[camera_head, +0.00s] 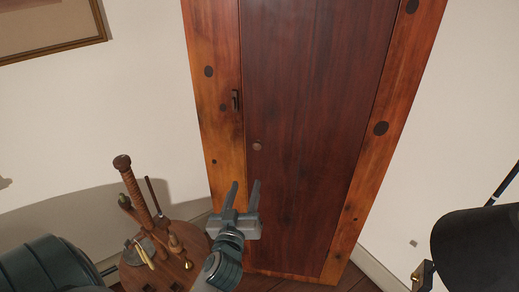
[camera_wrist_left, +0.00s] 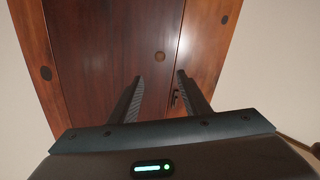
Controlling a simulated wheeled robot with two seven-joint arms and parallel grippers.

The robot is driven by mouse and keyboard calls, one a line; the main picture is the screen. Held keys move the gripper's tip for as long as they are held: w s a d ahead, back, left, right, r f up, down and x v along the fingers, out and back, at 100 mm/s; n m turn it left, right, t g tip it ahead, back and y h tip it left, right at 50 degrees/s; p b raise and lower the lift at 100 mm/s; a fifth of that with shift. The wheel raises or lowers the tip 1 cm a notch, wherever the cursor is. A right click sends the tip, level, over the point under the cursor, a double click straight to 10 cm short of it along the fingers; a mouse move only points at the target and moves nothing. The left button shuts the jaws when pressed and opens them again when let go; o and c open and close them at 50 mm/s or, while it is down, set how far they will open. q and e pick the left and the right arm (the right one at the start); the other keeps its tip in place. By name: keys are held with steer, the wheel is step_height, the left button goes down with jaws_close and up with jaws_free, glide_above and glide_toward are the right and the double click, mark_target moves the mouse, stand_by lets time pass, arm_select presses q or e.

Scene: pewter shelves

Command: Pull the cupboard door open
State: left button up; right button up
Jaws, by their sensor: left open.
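The cupboard door (camera_head: 310,120) is a tall dark red-brown panel in a lighter orange-brown frame, and it looks shut. A small round knob (camera_head: 257,146) sits near its left edge; it also shows in the left wrist view (camera_wrist_left: 160,57). A dark latch (camera_head: 235,100) is on the frame left of the door, above the knob. My left gripper (camera_head: 243,186) is open and empty, its fingers pointing up at the door from below the knob. In the left wrist view, the fingers (camera_wrist_left: 160,80) stand apart with the knob beyond them, not touching it. My right gripper is not in view.
A round wooden table (camera_head: 180,238) with a turned wooden post (camera_head: 140,190) and several small tools stands left of my left gripper. A dark rounded object (camera_head: 480,245) is at the right edge. A framed picture (camera_head: 50,28) hangs at upper left.

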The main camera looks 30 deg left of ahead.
arm_select(q)
steer(key=p, duration=0.5)
glide_toward(257, 148)
steer(key=x, duration=0.8)
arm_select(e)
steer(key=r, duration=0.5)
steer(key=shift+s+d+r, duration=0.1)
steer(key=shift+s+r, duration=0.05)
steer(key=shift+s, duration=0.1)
arm_select(q)
jaws_close()
